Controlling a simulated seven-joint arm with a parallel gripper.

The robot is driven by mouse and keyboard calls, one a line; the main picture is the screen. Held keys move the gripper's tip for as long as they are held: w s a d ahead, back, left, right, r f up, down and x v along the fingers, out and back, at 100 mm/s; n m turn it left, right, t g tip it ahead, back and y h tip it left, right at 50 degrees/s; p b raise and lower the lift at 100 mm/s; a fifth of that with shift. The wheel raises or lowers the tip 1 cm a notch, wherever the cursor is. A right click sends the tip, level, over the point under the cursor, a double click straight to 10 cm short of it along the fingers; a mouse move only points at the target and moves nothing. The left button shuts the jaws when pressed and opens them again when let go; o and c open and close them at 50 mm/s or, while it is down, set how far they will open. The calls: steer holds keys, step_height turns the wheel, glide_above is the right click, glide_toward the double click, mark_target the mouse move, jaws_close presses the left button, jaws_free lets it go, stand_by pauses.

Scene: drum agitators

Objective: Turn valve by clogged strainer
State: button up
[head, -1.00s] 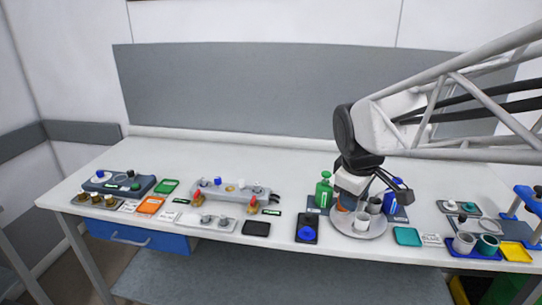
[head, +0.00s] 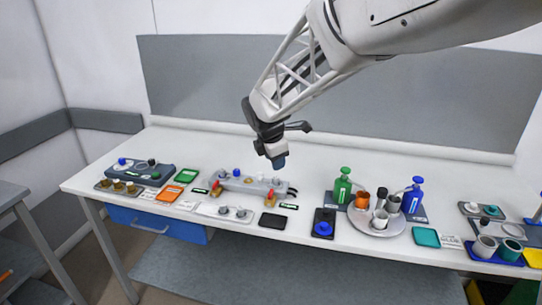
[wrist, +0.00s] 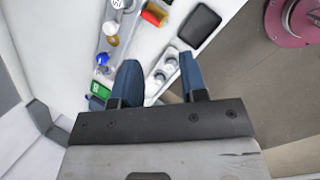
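A grey manifold block (head: 232,184) stands mid-bench, with blue knobs (head: 236,174), pale knobs and a yellowish piece on top. Red-and-gold fittings (head: 270,200) sit at its front corners. In the wrist view a blue knob (wrist: 102,59) and a yellow-gold piece (wrist: 112,40) show near the left finger. I cannot tell which part is the strainer or whether it is clogged. My gripper (head: 279,163) hangs above and behind the block's right end, apart from it. Its blue fingers (wrist: 160,68) are spread with nothing gripped between them.
A pale tray with two round grey parts (head: 239,213) and a black pad (head: 272,221) lie in front of the block. Right are a black plate with a blue knob (head: 323,229), green (head: 343,187) and blue (head: 415,196) bottles, and a round cup tray (head: 367,224).

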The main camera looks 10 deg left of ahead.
steer(key=w+a+f+n, duration=0.1)
steer(key=a+f+n, duration=0.15)
steer(key=a, duration=0.35)
steer(key=w+a+f+n, duration=0.2)
steer(key=a+n, duration=0.1)
steer(key=a, duration=0.3)
steer(key=n, duration=0.5)
glide_toward(215, 183)
steer(key=f, duration=0.1)
steer(key=shift+w+d+f+t+y, duration=0.2)
steer(key=shift+t+y, duration=0.1)
steer(key=shift+t, duration=0.1)
steer(key=shift+f, duration=0.1)
steer(key=shift+x, duration=3.8)
jaws_close()
